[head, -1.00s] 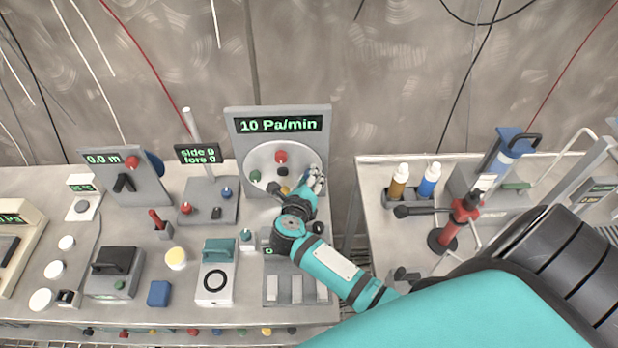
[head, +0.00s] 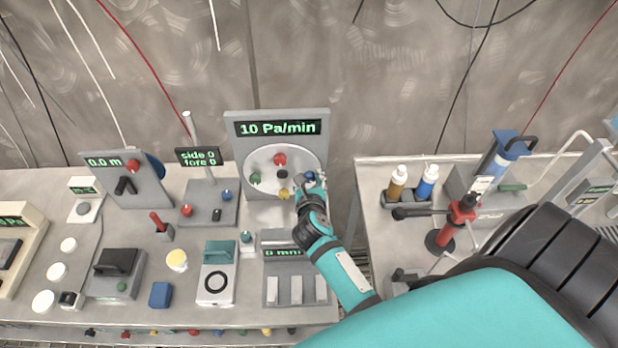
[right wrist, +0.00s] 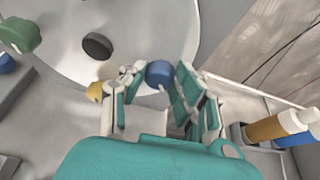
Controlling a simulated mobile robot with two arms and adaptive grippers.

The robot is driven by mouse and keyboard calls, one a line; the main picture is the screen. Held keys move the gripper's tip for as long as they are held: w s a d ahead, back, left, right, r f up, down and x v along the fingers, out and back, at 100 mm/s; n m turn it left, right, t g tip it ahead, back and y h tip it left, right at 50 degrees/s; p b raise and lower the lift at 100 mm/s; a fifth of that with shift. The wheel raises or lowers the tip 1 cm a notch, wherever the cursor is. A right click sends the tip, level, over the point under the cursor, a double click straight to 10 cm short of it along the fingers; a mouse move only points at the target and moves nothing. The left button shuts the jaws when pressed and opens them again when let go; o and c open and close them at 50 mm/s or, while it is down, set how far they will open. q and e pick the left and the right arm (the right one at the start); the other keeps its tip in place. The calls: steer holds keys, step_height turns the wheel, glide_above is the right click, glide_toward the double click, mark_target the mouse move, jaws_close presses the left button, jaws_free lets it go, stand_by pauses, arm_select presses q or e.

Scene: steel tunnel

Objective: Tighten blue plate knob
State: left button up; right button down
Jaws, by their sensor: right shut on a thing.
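The round pale plate (head: 262,155) is mounted on an upright grey panel whose display reads 10 Pa/min. The blue plate knob (head: 309,176) is at the plate's right side, partly covered by my fingers. My right gripper (head: 312,181) is at this knob. In the right wrist view the blue knob (right wrist: 159,73) sits between the fingertips, and the gripper (right wrist: 160,78) is shut on it. A red knob (head: 279,160), a green knob (head: 255,177) and a yellow knob (head: 283,194) are also on the plate, around a dark centre piece (head: 282,174). My left gripper is not in view.
Below the panel stands a grey box with pale keys (head: 296,290). To the left are a teal-topped device (head: 217,285) and a panel reading 0.0 m (head: 138,180). A gap separates this bench from the right one, which holds bottles (head: 428,181) and a red tool (head: 462,212).

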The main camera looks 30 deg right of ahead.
steer(key=shift+s+m+t+y+p, duration=0.15)
steer(key=shift+m+t+y+p, duration=0.4)
steer(key=shift+m, duration=0.65)
steer(key=shift+d+f+m+t+y, duration=0.15)
steer(key=shift+m+t+y, duration=0.2)
steer(key=shift+m+y, duration=0.65)
steer(key=shift+m, duration=0.3)
steer(key=c, duration=1)
jaws_free()
steer(key=v, duration=1.2)
steer(key=shift+f, duration=0.1)
